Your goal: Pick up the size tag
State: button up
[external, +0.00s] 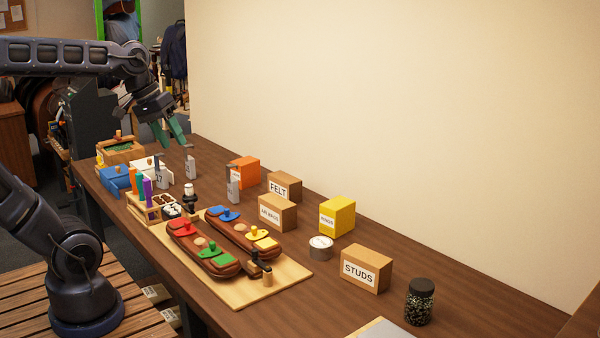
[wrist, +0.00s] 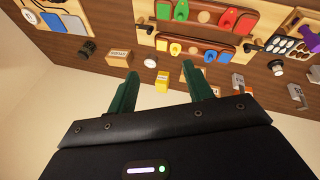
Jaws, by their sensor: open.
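Three grey upright size tags stand on the bench in the external view: one marked 17 (external: 162,178) near the white box, one (external: 191,168) farther back, and one (external: 233,189) by the orange box. In the wrist view, grey tags show at the right, one (wrist: 239,83) and another (wrist: 297,93). My gripper (external: 174,141) has green fingers, is open and empty, and hangs above the bench's far end, over the tags and apart from them. The fingers (wrist: 160,72) also show in the wrist view with nothing between them.
A wooden board (external: 290,280) holds two brown saddle-like pieces with coloured knobs. An orange box (external: 245,170), a FELT box (external: 284,186), a yellow box (external: 337,214) and a STUDS box (external: 366,269) stand along the wall side. A dark jar (external: 420,302) is at the near right.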

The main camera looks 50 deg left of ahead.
jog(key=w+r+n+t+h, duration=0.1)
jog(key=w+n+h, duration=0.3)
jog(key=w+n, duration=0.65)
jog(key=n+t+y, duration=0.4)
jog(key=n+t, duration=0.9)
jog(key=n, duration=0.8)
send_over(235, 165)
jog(key=s+a, duration=0.2)
jog(key=s, duration=0.2)
notch_tip(235, 165, down, 2)
jog(key=shift+m, duration=0.35)
jog(key=f, duration=2.6)
jog(key=shift+d+f, duration=0.25)
jog(key=shift+f, duration=0.15)
jog(key=shift+w+d, duration=0.2)
jog(key=shift+w, duration=1.05)
jog(key=shift+w+d, duration=0.2)
jog(key=shift+w, duration=1.05)
jog(key=shift+c, duration=0.4)
grip_shut()
